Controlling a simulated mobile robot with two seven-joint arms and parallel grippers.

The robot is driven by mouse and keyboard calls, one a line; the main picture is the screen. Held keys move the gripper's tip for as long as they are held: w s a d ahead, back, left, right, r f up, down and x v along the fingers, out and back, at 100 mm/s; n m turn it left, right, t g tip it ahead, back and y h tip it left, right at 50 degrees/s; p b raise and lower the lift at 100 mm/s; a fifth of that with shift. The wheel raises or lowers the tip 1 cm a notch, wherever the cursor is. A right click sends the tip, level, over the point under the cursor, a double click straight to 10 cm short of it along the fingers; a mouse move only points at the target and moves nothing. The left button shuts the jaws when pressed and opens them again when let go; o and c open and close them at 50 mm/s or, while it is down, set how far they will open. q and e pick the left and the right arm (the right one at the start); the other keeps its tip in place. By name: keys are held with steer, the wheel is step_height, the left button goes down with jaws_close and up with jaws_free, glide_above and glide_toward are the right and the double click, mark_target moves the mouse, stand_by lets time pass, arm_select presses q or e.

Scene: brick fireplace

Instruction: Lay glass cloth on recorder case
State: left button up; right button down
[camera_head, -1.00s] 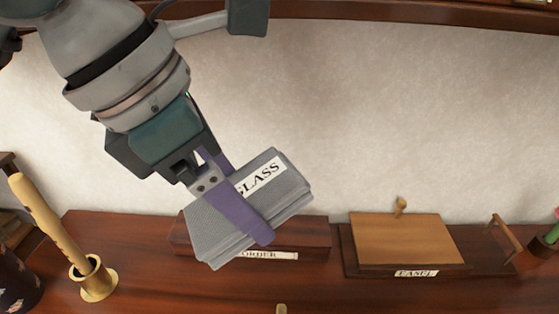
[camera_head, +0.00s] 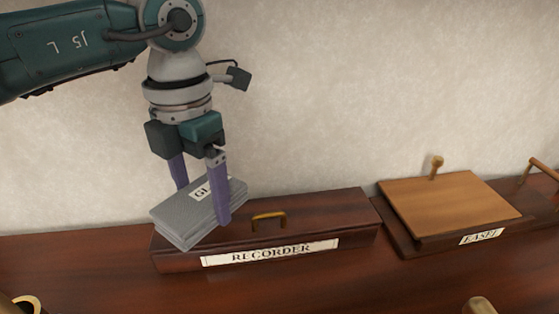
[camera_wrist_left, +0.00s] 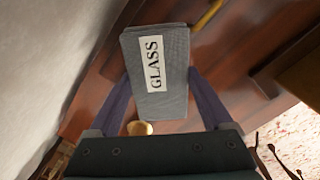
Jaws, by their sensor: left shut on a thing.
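The glass cloth (camera_head: 177,218) is a folded grey cloth with a white label, held between the purple fingers of my left gripper (camera_head: 202,202). The cloth also shows in the left wrist view (camera_wrist_left: 172,100), where its label reads GLASS. The recorder case (camera_head: 315,220) is a long dark wooden box with a brass handle and a RECORDER label on its front. The cloth is in front of the case's left end in the head view and hides part of its top. I cannot tell whether the cloth touches the lid. My right gripper is not in view.
To the right stands the easel (camera_head: 450,205), a light wooden board on a dark base with an EASEL label. A brass holder (camera_head: 22,305) shows at the lower left corner. The pale wall is close behind the case.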

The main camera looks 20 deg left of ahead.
mark_target(201, 195)
arm_select(q)
steer(key=shift+f+b, duration=0.3)
steer(key=shift+f, duration=1.95)
steer(key=o, duration=1)
step_height(201, 195, up, 12)
steer(key=shift+r+p, duration=0.1)
steer(key=shift+p, duration=0.4)
